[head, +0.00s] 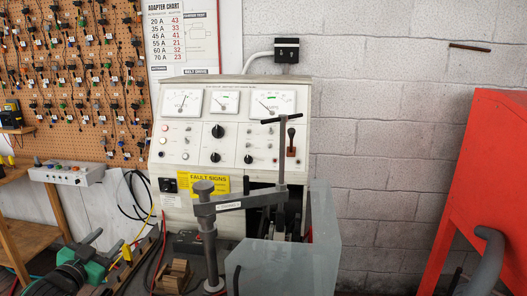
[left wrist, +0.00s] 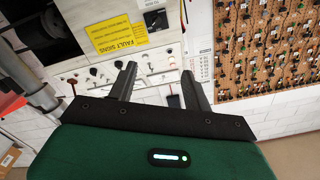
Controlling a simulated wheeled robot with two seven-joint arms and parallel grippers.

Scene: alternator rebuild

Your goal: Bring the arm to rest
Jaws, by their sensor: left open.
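My left gripper (head: 100,252), with a green body and dark fingers, is low at the left in the head view. In the left wrist view its two dark fingers (left wrist: 159,72) stand apart with nothing between them. They point toward the test bench panel (left wrist: 152,68), but touching cannot be seen. The bench (head: 235,110) stands in the middle of the head view, with dials and knobs. A grey clamp arm (head: 240,202) on a post reaches across its front, with an upright T-handled screw (head: 281,150). My right gripper is not in view.
A clear guard (head: 285,268) stands at the bench's front right. A red cabinet (head: 490,170) is at the far right. A pegboard (head: 75,80) of small parts hangs at the left above a grey switch box (head: 68,174). Cables hang near my left gripper.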

